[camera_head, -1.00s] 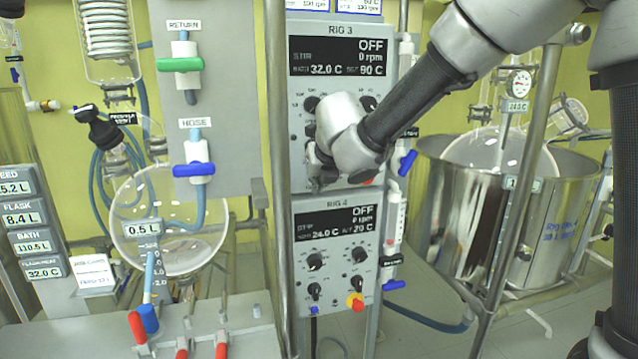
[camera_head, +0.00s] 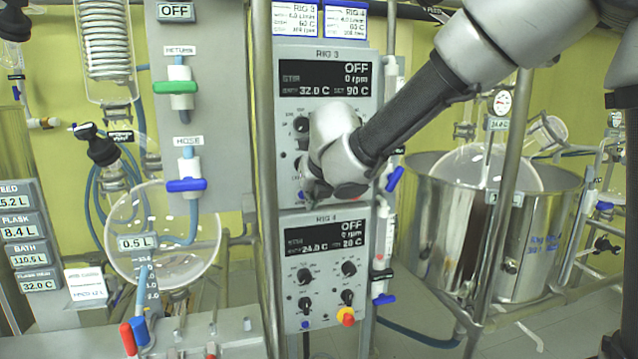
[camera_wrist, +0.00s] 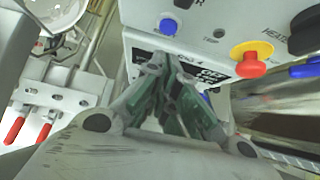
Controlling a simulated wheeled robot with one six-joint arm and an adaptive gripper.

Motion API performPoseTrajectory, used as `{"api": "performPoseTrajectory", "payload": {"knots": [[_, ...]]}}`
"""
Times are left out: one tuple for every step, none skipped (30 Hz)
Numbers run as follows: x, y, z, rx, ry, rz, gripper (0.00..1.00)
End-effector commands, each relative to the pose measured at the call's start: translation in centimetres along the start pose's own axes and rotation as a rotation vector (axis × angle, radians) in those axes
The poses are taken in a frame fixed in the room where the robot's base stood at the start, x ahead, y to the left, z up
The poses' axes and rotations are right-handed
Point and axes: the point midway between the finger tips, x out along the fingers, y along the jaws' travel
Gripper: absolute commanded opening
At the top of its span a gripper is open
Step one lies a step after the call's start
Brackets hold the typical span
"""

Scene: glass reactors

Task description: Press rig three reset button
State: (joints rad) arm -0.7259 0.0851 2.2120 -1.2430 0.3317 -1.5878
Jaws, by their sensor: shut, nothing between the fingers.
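The rig 3 panel (camera_head: 292,58) is a grey box whose display reads OFF, 0 rpm, 32.0 C and 90 C. My gripper (camera_head: 312,192) is in front of its lower part and hides the lower controls in the head view. In the wrist view a small blue button (camera_wrist: 168,26) is on the panel's lower edge, with a red knob on a yellow base (camera_wrist: 250,62) to its right. My gripper (camera_wrist: 160,62) is shut and empty, its fingertips just below the blue button in the picture. I cannot tell whether they touch the panel.
The rig 4 panel (camera_head: 325,285) sits directly below, with its own blue button (camera_head: 305,325) and red knob (camera_head: 347,317). A metal post (camera_head: 265,150) stands left of the panels. A steel vessel (camera_head: 440,240) is to the right, a round flask (camera_head: 165,250) to the left.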

Motion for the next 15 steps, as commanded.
{"api": "performPoseTrajectory", "payload": {"knots": [[-0.8,0.1,0.1,0.0,-0.004,0.003,0.0],[-1.3,0.1,0.1,0.001,-0.003,0.003,0.0],[-1.9,0.1,0.1,0.001,-0.003,0.002,0.0],[-2.4,0.1,0.1,0.001,-0.003,0.003,0.0],[-2.9,0.2,0.1,0.0,-0.003,0.004,0.0],[-3.6,0.1,0.1,0.001,-0.004,0.003,0.0],[-4.0,0.1,0.1,0.001,-0.004,0.003,0.0],[-4.5,0.1,0.1,0.0,-0.003,0.004,0.0],[-5.2,0.1,0.0,0.001,-0.002,0.004,0.0],[-5.6,0.1,0.1,0.0,-0.003,0.003,0.0],[-5.9,0.1,0.1,0.001,-0.002,0.003,0.0],[-6.3,0.1,0.1,0.001,-0.003,0.002,0.0],[-6.6,0.1,0.1,0.001,-0.002,0.002,0.0],[-6.8,0.1,0.0,0.0,-0.001,0.002,0.0],[-7.0,0.1,0.0,0.0,-0.001,0.002,0.0]]}}
